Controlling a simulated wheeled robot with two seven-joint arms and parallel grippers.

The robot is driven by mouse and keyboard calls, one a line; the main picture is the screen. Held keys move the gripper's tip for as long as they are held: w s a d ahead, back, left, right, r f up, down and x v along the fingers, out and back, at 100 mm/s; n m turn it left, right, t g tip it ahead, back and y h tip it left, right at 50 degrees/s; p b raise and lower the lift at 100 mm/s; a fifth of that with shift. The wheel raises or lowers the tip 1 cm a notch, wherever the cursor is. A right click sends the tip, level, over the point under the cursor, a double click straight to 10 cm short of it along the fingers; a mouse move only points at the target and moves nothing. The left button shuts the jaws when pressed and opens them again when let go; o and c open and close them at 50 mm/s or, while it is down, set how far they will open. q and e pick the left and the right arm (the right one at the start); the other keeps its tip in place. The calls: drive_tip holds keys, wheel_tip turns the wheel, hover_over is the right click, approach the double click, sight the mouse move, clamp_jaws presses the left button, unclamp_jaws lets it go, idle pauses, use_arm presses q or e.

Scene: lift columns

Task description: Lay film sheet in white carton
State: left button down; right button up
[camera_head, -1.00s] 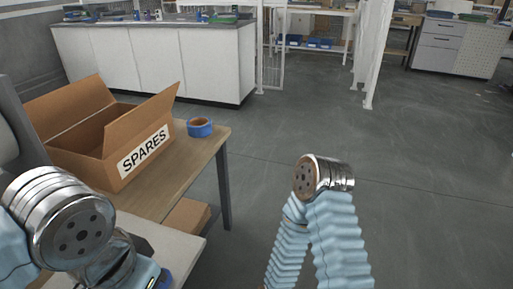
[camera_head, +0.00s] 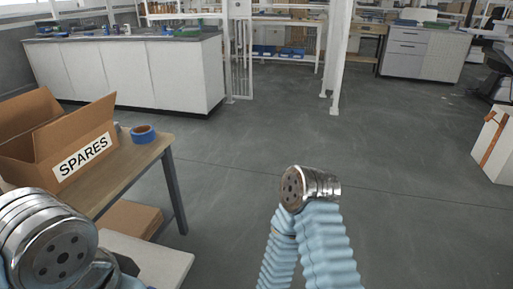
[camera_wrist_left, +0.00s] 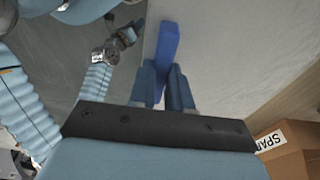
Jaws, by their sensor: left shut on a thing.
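My left gripper (camera_wrist_left: 165,88) shows in the left wrist view with its fingers closed on a blue thing (camera_wrist_left: 169,42). The thing looks like a narrow bar from here; it may be the film sheet seen edge-on. A white box (camera_head: 492,148) with a brown strip stands on the floor at the right edge of the head view, partly cut off; it may be the white carton. My right arm reaches into the middle of the head view. My right gripper (camera_wrist_left: 129,34) shows small and dark in the left wrist view, its jaws unclear.
A pale surface (camera_head: 160,262) is in front. A white cabinet (camera_head: 130,70) stands behind. The middle floor is open.

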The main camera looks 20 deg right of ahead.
use_arm(q)
drive_tip(key=shift+d+f, duration=0.1)
drive_tip(key=shift+f, duration=0.2)
drive_tip(key=w+a+f+n, duration=0.2)
drive_tip(key=w+a+f, duration=0.3)
drive_tip(key=f, duration=0.3)
drive_tip(key=w+a+f+n, duration=0.3)
drive_tip(key=w+a+f, duration=0.1)
drive_tip(key=w+f, duration=0.3)
drive_tip(key=w+a+f+n+y, duration=0.1)
drive_tip(key=w+a+f+n, duration=0.2)
drive_tip(key=f, duration=0.6)
drive_tip(key=w+a, duration=0.2)
drive_tip(key=w, duration=0.1)
drive_tip(key=shift+w+a+f, duration=0.15)
drive_tip(key=shift+w+a, duration=0.1)
drive_tip(key=shift+a, duration=0.05)
